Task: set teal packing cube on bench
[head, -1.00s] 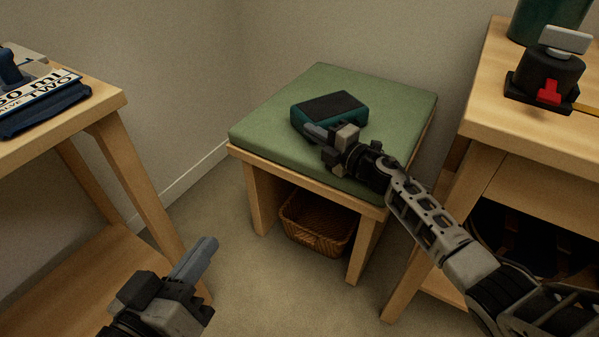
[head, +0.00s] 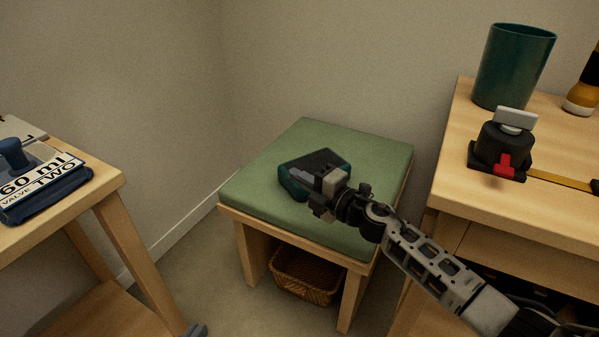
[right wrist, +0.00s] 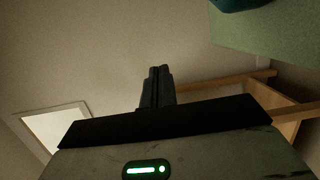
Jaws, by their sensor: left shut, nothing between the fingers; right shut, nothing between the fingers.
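The teal packing cube (head: 302,182), with a dark top, lies flat on the green cushion of the bench (head: 355,150). A teal corner of it also shows at the top of the right wrist view (right wrist: 236,4). My right gripper (head: 325,194) is in front of the cube in the head view and hides part of it. In the right wrist view its fingers (right wrist: 160,72) are shut and empty, apart from the cube. Only a fingertip of my left gripper (head: 197,330) shows at the bottom edge of the head view; it is shut and empty.
A wicker basket (head: 305,275) sits under the bench. A wooden table at right holds a green cup (head: 513,65) and a black device with a red part (head: 500,150). A table at left bears a labelled blue item (head: 45,190). Walls stand behind the bench.

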